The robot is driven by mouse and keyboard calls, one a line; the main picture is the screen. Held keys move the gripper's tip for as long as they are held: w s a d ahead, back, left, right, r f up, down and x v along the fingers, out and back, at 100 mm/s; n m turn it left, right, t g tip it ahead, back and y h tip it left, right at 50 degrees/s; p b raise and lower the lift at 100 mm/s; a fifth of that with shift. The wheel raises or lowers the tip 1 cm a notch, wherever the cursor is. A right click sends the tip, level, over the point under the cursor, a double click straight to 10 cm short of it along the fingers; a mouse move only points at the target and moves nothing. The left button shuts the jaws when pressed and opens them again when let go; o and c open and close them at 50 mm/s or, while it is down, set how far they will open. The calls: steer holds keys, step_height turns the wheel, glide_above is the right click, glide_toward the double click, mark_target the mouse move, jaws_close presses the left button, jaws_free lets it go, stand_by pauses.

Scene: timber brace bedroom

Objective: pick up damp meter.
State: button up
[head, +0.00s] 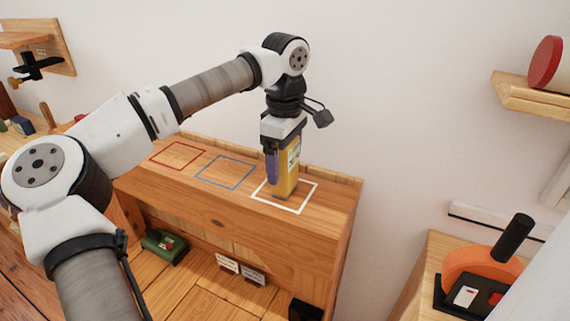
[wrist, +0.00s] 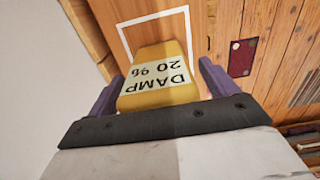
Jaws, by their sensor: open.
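The damp meter (head: 286,172) is a yellow block standing upright on the wooden shelf top, at the white outlined square (head: 304,211). In the wrist view its label (wrist: 157,77) reads "DAMP 20 %". My gripper (head: 278,168) points down over it. The purple fingers (wrist: 157,85) stand on either side of the meter, with the jaws open. Small gaps seem to show between fingers and meter in the wrist view. In the head view the near finger hides part of the meter.
A red outline (head: 175,155) and a blue outline (head: 226,172) on the shelf top are empty. A green device (head: 164,246) and small cards (head: 240,269) sit on the lower shelf. A wall stands behind. An orange round tool (head: 480,272) is on the right-hand cabinet.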

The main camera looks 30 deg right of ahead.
steer(key=shift+c, duration=0.4)
steer(key=c, duration=1.1)
steer(key=shift+r, duration=0.1)
